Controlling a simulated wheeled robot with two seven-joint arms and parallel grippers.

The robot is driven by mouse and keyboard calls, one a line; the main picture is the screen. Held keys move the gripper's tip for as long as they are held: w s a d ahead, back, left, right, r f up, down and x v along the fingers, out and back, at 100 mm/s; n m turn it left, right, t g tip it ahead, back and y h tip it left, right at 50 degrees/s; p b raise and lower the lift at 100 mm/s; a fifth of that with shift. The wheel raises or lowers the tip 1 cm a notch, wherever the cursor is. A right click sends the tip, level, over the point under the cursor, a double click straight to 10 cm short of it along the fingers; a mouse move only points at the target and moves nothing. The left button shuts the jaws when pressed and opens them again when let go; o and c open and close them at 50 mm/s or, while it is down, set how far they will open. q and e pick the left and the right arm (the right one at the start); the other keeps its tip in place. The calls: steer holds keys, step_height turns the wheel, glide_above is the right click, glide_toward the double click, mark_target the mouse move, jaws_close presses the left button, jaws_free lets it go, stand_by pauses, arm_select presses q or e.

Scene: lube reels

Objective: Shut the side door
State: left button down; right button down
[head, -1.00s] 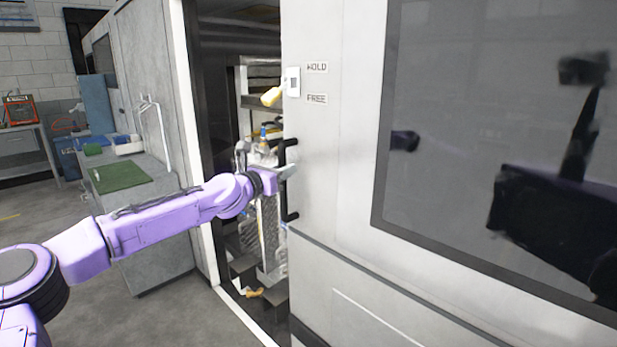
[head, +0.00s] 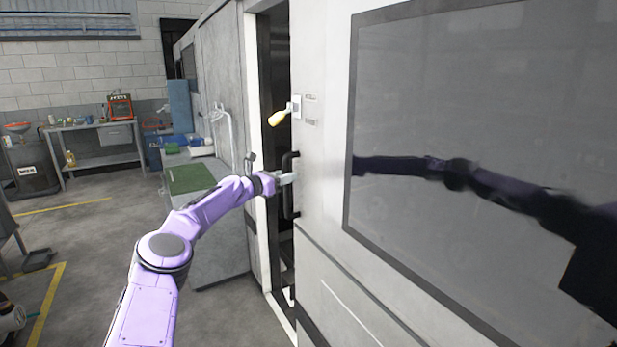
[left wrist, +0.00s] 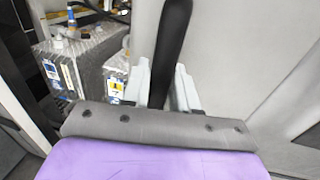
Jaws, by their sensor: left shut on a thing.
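The side door (head: 322,190) is a pale grey panel with a large dark window. A narrow dark gap (head: 274,60) shows at its left edge, so it stands partly open. Its black upright handle (head: 288,208) is near that edge. My left gripper (head: 287,179) is shut on the handle; the left wrist view shows the handle (left wrist: 172,40) between the two pale fingers. My right gripper is out of view.
A grey cabinet with a green mat (head: 190,179) stands left of the opening. A workbench (head: 95,145) stands against the back wall.

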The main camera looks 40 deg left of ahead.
arm_select(q)
steer(key=shift+w+a, duration=0.3)
steer(key=shift+a, duration=0.65)
steer(key=c, duration=1)
jaws_free()
steer(key=shift+c, duration=0.2)
steer(key=s+a+p, duration=0.1)
steer(key=s+p, duration=0.2)
steer(key=s, duration=0.7)
steer(key=shift+s, duration=0.25)
